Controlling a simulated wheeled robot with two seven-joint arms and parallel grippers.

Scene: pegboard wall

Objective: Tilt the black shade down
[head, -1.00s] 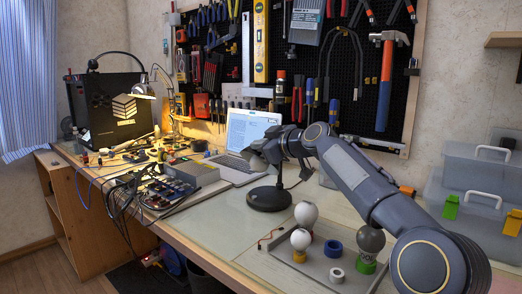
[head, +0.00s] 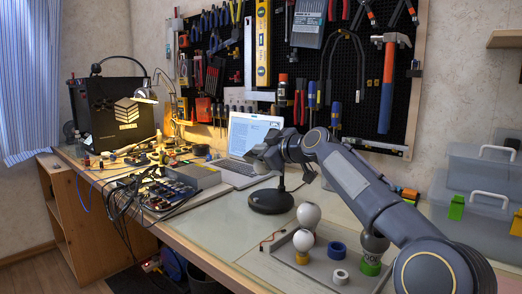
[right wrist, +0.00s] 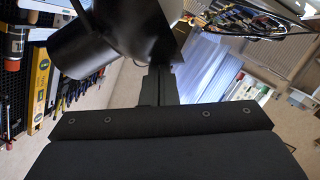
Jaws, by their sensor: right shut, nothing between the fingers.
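The desk lamp's round black base (head: 270,201) stands on the table in the head view, with its thin stem rising behind my right gripper. My right gripper (head: 264,155) is at the top of the stem and covers much of the lamp head, so the shade's tilt is hard to read there. In the right wrist view the black shade (right wrist: 88,45) is large at the upper left. The shut, empty fingers (right wrist: 163,75) reach up close beside it; I cannot tell whether they touch. My left gripper is not in view.
An open laptop (head: 250,140) stands behind the lamp. Electronics and cables (head: 150,190) crowd the left. Clear plastic boxes (head: 480,190) stand at the right.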

